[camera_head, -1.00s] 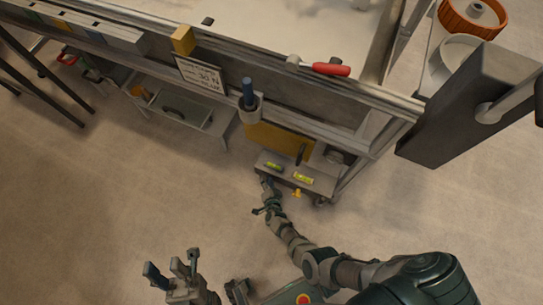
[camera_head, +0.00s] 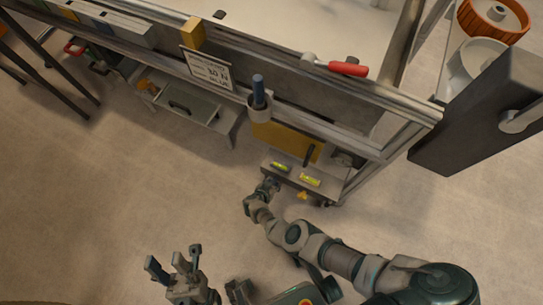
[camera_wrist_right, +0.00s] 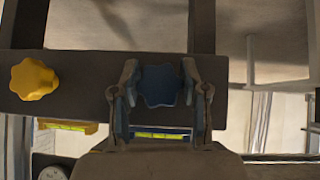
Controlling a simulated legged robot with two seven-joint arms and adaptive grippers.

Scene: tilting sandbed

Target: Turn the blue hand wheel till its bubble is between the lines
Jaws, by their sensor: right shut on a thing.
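The blue hand wheel (camera_wrist_right: 160,86) is a lobed knob on the dark front bar in the right wrist view. My right gripper (camera_wrist_right: 160,82) is shut on it, one finger at each side. In the head view my right gripper (camera_head: 270,187) reaches the front of the level box and hides the blue wheel. Two yellow-green vials lie on the box: the left vial (camera_head: 280,167) and the right vial (camera_head: 311,181). The vial by the blue wheel (camera_wrist_right: 163,135) is partly covered by my gripper; its bubble is too small to place. My left gripper (camera_head: 175,264) is open and empty over the floor.
A yellow hand wheel (camera_head: 302,195) sits right of my gripper; it shows left in the wrist view (camera_wrist_right: 35,80). The sandbed frame (camera_head: 385,105) stands behind, with a red-handled tool (camera_head: 348,69) on its edge. The floor (camera_head: 120,190) at left is clear.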

